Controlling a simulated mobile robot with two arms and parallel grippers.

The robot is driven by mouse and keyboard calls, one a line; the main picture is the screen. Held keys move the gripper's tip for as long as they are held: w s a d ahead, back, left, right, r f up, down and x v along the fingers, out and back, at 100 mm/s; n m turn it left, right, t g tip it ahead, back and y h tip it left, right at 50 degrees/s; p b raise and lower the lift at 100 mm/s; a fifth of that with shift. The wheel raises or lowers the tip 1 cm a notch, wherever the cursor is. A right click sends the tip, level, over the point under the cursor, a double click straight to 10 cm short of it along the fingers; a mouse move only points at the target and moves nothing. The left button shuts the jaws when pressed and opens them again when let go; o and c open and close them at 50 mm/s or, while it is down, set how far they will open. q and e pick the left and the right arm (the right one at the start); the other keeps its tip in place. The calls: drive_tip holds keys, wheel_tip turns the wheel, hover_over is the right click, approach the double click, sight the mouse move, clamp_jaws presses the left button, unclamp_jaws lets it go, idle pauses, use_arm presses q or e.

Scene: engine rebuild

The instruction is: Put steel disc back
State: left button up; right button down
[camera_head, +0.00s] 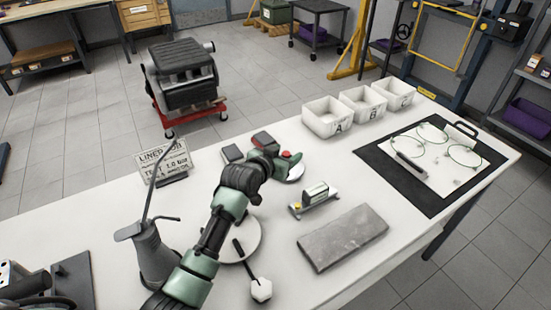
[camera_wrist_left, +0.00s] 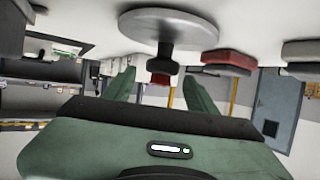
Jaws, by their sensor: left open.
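The steel disc (camera_head: 293,174) lies flat on the white table, partly hidden behind my left gripper in the head view. In the left wrist view, which is upside down, the disc (camera_wrist_left: 168,28) shows as a round grey plate with a black knob (camera_wrist_left: 160,65) tipped red. My left gripper (camera_head: 283,160) is open and empty. Its two fingers (camera_wrist_left: 160,92) flank the knob in the left wrist view, with a gap on each side. I cannot tell how far the fingertips reach along the knob. My right gripper is out of view.
A larger pale round plate (camera_head: 252,238) lies partly under my left arm. Two dark blocks (camera_head: 232,154) sit near the gripper. A small gauge stand (camera_head: 315,199), a grey slab (camera_head: 343,238), an oil can (camera_head: 153,252), a sign (camera_head: 165,162) and white bins (camera_head: 327,118) stand around.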

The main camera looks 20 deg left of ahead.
use_arm(q)
drive_tip(key=v, duration=0.8)
drive_tip(key=shift+s+r, duration=0.2)
drive_tip(key=shift+s, duration=0.05)
